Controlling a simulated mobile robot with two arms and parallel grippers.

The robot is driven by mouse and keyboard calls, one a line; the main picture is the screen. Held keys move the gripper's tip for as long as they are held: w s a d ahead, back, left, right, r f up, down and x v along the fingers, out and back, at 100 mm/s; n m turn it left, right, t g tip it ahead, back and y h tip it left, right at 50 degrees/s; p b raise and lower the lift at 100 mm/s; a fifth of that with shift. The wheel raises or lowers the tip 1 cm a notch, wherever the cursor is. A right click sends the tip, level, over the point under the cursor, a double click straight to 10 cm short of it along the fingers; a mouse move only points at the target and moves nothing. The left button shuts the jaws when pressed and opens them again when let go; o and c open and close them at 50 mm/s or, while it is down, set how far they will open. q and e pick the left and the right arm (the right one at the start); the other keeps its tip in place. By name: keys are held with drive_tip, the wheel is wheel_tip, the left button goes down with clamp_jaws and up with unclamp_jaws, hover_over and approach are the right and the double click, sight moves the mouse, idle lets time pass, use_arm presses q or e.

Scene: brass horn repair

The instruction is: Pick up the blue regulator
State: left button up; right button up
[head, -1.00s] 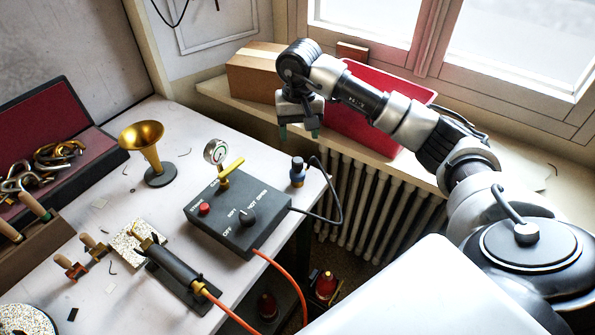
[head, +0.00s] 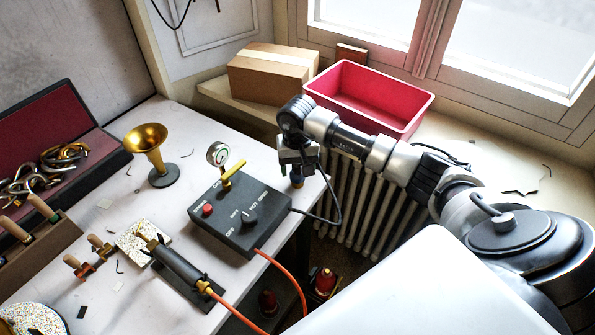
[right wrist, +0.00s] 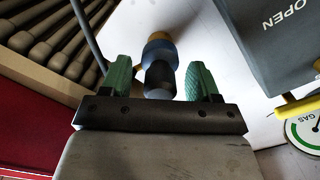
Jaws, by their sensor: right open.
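The blue regulator (head: 297,182) stands at the right edge of the workbench, with a dark hose beside it. In the head view my right gripper (head: 296,168) is right above it and hides its top. In the right wrist view the regulator (right wrist: 160,52) shows a black end and a blue body with a brassy band. The open green fingers of my right gripper (right wrist: 160,80) are on either side of its black end in that picture, with gaps on both sides. Whether the fingers reach down around it is hard to tell. My left gripper is not in view.
A grey control box (head: 232,215) with a gauge (head: 217,153) and yellow lever stands just left of the regulator. A brass horn bell (head: 148,140), a torch (head: 180,268) and a red bin (head: 370,95) are farther off. A radiator (head: 350,200) is beyond the bench edge.

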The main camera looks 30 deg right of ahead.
drive_tip(key=c, duration=0.9)
drive_tip(key=shift+r, duration=0.1)
